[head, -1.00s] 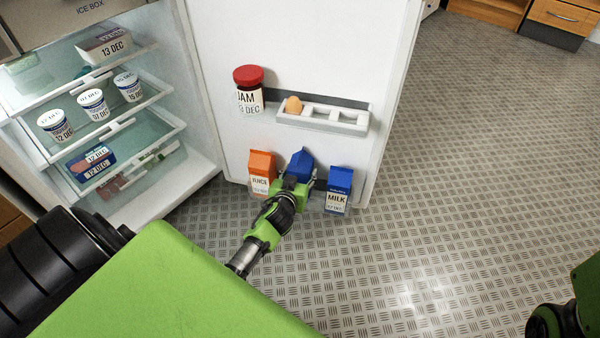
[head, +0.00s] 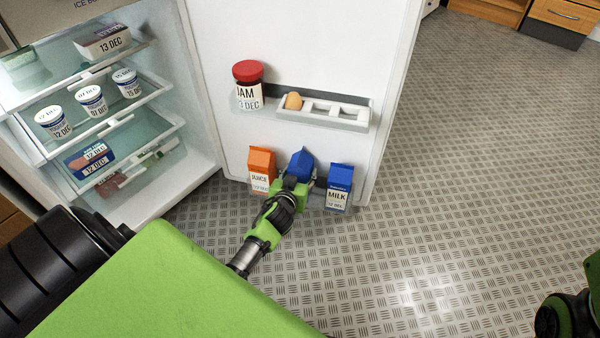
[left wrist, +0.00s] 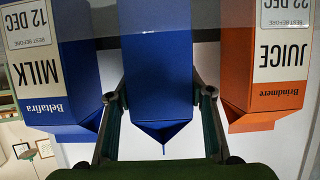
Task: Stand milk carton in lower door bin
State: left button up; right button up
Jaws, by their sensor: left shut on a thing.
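A blue carton (head: 301,163) is in my left gripper (head: 297,184), between the orange juice carton (head: 262,168) and another blue milk carton (head: 339,186) at the open fridge door's lower bin (head: 314,203). In the left wrist view the held carton (left wrist: 155,75) fills the middle, upside down in the picture, with the gripper's fingers (left wrist: 157,95) on both sides of it. The milk carton (left wrist: 50,70) and juice carton (left wrist: 268,70) flank it there. Whether the held carton's base touches the bin floor is hidden. A small part of my right arm shows at the lower right; its gripper is not seen.
Above the bin, the door holds a jam jar (head: 248,85) with a red lid and an egg rack (head: 325,113) with one egg (head: 293,101). Fridge shelves at left hold yogurt cups (head: 91,99) and boxes. The metal floor (head: 470,150) at right is clear.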

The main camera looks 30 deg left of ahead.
pick_arm(q)
jog(key=shift+w, duration=0.1)
jog(key=o, duration=1.8)
jog(key=shift+s+f, duration=0.2)
jog(key=shift+f, duration=0.05)
jog(key=v, duration=1.2)
jog(key=shift+w+r, duration=0.15)
jog(key=shift+r, duration=0.1)
